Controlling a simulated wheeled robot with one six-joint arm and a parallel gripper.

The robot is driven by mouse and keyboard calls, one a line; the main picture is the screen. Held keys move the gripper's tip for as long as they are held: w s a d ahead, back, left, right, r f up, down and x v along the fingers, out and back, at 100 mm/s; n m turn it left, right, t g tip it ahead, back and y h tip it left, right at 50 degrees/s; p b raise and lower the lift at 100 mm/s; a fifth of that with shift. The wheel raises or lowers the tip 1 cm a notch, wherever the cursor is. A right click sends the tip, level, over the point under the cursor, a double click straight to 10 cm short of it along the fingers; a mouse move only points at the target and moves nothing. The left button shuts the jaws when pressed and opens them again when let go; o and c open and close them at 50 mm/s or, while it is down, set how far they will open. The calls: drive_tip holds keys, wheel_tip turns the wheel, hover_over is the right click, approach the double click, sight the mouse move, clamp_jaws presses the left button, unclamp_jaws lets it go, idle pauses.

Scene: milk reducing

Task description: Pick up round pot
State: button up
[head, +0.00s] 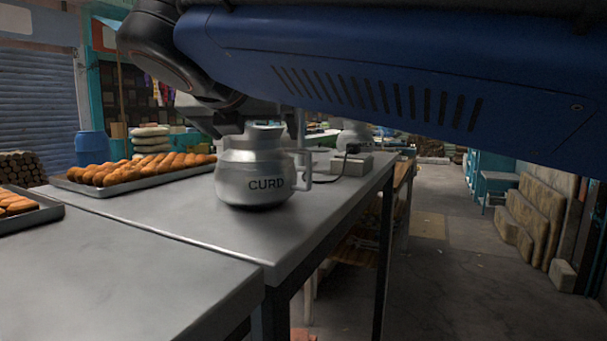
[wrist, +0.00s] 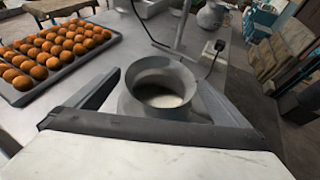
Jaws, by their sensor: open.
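The round pot (head: 254,180) is a silver metal pot with a flared rim and the word CURD on its front. It stands upright on the grey metal table (head: 120,203), near the right edge. In the wrist view the pot (wrist: 162,90) shows from above, with something white inside. My gripper (wrist: 158,97) is open, with one finger on each side of the pot. I cannot tell whether the fingers touch it. In the head view my arm covers the space above the pot, and the fingertips are hard to make out.
A tray of brown buns (head: 140,168) lies left of the pot, and another tray (head: 20,212) is at the far left. A metal stand (wrist: 176,35) rises just behind the pot. A small box with a cable (wrist: 213,47) and a second silver pot (wrist: 211,15) are farther back.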

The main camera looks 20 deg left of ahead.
drive_tip(key=shift+x, duration=0.9)
drive_tip(key=shift+r, duration=0.1)
drive_tip(key=c, duration=2)
